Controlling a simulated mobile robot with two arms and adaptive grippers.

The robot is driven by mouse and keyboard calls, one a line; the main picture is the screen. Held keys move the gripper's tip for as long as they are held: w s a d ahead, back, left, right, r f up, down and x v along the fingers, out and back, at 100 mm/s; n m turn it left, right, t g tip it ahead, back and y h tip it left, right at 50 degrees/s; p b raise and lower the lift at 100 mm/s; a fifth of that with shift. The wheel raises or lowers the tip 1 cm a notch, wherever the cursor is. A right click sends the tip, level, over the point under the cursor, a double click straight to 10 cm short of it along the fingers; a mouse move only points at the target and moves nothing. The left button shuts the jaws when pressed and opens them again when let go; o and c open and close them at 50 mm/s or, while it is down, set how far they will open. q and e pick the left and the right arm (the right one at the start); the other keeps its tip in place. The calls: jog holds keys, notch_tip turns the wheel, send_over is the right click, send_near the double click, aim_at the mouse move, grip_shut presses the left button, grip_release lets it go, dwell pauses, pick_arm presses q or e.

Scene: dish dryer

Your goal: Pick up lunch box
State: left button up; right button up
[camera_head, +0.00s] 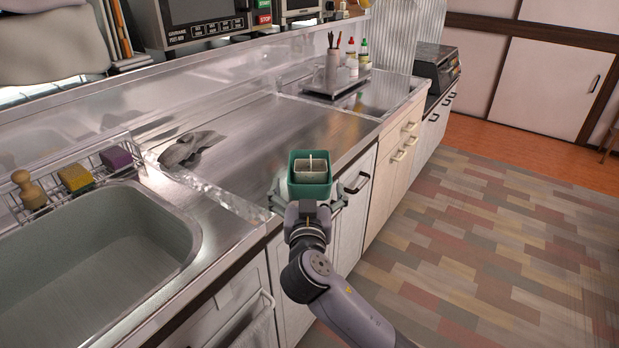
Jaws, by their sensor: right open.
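A green, open-topped lunch box (310,184) with a pale divider or insert inside stands upright at the front edge of the steel counter. My right gripper (309,197) is at its near side, its fingers spread open to the left and right of the box. I cannot tell whether the fingers touch it. The gripper hides the lower near part of the box and what is under it. My left gripper is not in view.
A steel sink (90,255) lies at the left, with a wire rack of sponges (77,178) and a wooden-handled brush (28,190) behind it. A grey cloth (190,147) lies on the counter. A tray (335,88) with bottles stands farther back. The counter middle is clear.

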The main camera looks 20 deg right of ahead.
aim_at(309, 173)
jog(key=shift+x, duration=3.2)
jog(key=shift+d+f, duration=0.1)
jog(key=shift+d, duration=0.05)
jog(key=shift+s, duration=0.1)
jog(key=c, duration=1.1)
jog(key=shift+c, duration=0.3)
